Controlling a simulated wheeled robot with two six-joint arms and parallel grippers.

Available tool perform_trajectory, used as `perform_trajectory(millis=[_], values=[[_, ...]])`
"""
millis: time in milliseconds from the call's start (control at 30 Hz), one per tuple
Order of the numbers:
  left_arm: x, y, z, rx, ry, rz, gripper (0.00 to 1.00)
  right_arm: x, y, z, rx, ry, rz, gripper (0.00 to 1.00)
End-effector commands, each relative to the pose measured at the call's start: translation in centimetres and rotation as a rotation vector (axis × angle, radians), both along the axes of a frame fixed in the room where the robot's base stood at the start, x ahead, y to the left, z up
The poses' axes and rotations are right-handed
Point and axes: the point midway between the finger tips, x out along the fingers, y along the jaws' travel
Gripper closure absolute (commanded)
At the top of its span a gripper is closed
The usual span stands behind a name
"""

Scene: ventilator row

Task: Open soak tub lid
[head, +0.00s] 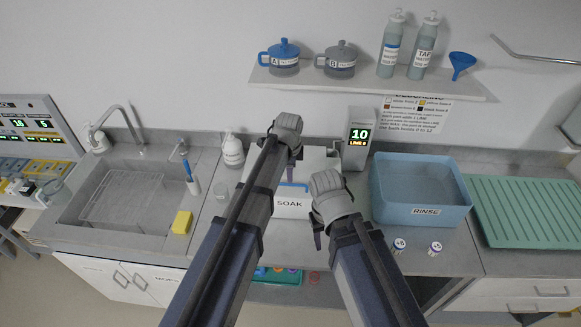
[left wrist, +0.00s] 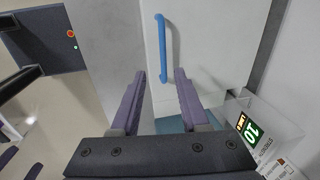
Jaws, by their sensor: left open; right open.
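The soak tub (head: 290,205) is a white box labelled SOAK on the counter, partly covered by my arms. Its pale lid has a blue bar handle (head: 296,185), of which only part shows in the head view. In the left wrist view the handle (left wrist: 162,48) lies on the white lid (left wrist: 205,45), beyond and between my fingertips. My left gripper (left wrist: 160,74) is open and empty, above the lid; its fingers are largely hidden in the head view. My right gripper (head: 318,232) is open and empty at the tub's front right.
A display reading 10 (head: 358,140) stands behind the tub on the right. The blue rinse tub (head: 425,212) is to the right, with two small vials (head: 435,248) before it. A sink (head: 85,225), yellow sponge (head: 181,222) and white bottle (head: 232,152) are left. A shelf (head: 370,84) hangs above.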

Motion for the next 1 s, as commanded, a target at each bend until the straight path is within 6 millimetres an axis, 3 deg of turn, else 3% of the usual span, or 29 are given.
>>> perform_trajectory(millis=[367, 1000], values=[[0.6, 0.1, -0.4, 0.004, -0.005, -0.030, 0.55, 0.0, 0.0, -0.4, 0.000, 0.000, -0.001, 0.50], [1.9, 0.1, -7.3, 0.003, -0.005, -0.028, 0.55, 0.1, 0.0, -7.3, 0.000, -0.003, -0.003, 0.50]])
